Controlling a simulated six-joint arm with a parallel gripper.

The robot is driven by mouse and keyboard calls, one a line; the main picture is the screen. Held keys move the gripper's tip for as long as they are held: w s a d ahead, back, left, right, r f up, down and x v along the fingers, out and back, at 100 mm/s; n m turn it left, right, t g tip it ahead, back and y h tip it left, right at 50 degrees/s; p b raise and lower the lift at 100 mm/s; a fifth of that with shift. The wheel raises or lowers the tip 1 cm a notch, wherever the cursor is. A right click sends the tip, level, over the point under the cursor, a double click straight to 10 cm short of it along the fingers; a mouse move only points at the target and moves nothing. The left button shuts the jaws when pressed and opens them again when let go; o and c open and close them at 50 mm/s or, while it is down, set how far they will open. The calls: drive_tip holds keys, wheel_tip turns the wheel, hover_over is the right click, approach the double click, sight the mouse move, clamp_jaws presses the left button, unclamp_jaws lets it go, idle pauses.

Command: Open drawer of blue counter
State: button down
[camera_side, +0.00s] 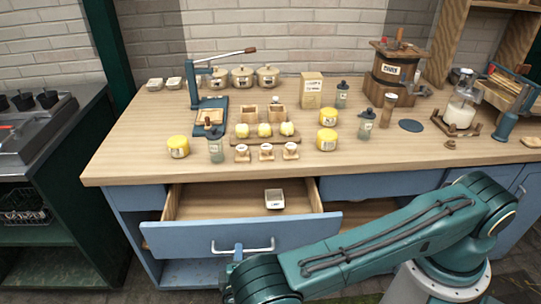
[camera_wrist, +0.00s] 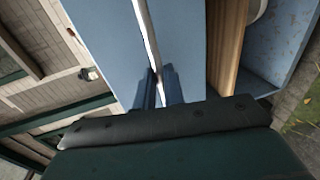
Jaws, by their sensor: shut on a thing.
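The blue counter (camera_side: 128,225) has a wooden top, and its left drawer stands pulled out. The drawer's blue front (camera_side: 185,242) carries a metal bar handle (camera_side: 262,247). In the wrist view, the two blue fingers of my gripper (camera_wrist: 158,88) are closed around the pale bar handle (camera_wrist: 148,35), against the blue drawer front (camera_wrist: 105,40). A small white labelled container (camera_side: 275,198) sits inside the wooden drawer. My arm hides part of the counter's lower right front.
Yellow jars, a press, pots, bottles and a wooden churn (camera_side: 393,72) stand on the wooden top (camera_side: 130,150). A second blue drawer front (camera_side: 380,183) to the right is closed. A dark green unit (camera_side: 75,190) stands at the left, across a gap.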

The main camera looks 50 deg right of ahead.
drive_tip(key=c, duration=1.5)
unclamp_jaws()
drive_tip(key=shift+a, duration=0.1)
drive_tip(key=shift+s+a+r, duration=0.3)
drive_tip(key=shift+r, duration=1)
drive_tip(key=shift+s+a+r, duration=0.3)
drive_tip(key=shift+s+r, duration=0.05)
drive_tip(key=shift+r, duration=0.9)
drive_tip(key=shift+s+a+r, duration=0.3)
drive_tip(key=shift+r, duration=1)
